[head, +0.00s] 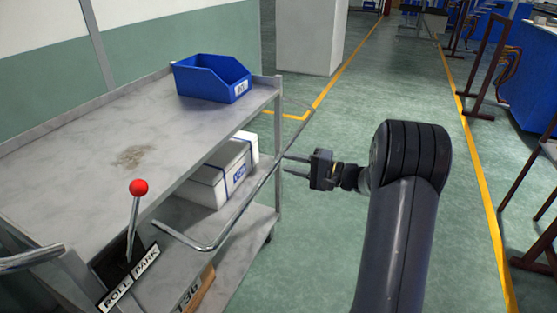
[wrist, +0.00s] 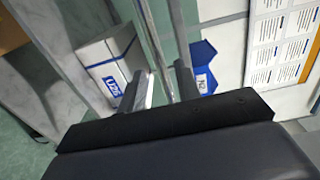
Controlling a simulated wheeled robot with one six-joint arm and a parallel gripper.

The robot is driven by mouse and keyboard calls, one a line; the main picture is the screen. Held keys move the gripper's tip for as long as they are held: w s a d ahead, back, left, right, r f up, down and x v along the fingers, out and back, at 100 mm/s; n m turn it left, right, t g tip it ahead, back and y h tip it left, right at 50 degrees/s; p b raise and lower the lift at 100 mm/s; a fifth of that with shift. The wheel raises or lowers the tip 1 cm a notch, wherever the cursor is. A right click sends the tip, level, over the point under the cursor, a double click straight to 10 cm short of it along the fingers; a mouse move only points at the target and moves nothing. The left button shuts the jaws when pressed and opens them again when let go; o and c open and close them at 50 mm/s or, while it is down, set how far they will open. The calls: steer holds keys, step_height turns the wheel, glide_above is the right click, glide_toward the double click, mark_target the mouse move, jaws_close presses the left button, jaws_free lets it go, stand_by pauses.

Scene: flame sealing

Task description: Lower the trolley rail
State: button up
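The trolley rail (head: 236,213) is a bent chrome tube along the trolley's right side, standing out from it below the top shelf's edge. In the wrist view a shiny upright tube (wrist: 156,35), apparently this rail, runs down toward the gap between my fingers. My gripper (head: 284,164) is at the rail's far end, fingers pointing left and apart. In the wrist view, my gripper (wrist: 160,82) has its fingertips either side of the tube's line. I cannot tell whether they touch it. The trolley (head: 75,160) has a grey marbled top.
A red-knobbed lever (head: 139,187) rises by a ROLL/PARK plate (head: 128,280). A blue bin (head: 212,80) stands on the top shelf, a white box (head: 215,185) below. A white pillar (head: 308,35) stands behind.

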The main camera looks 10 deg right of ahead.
mark_target(278, 158)
steer(key=shift+x, duration=2.3)
jaws_close()
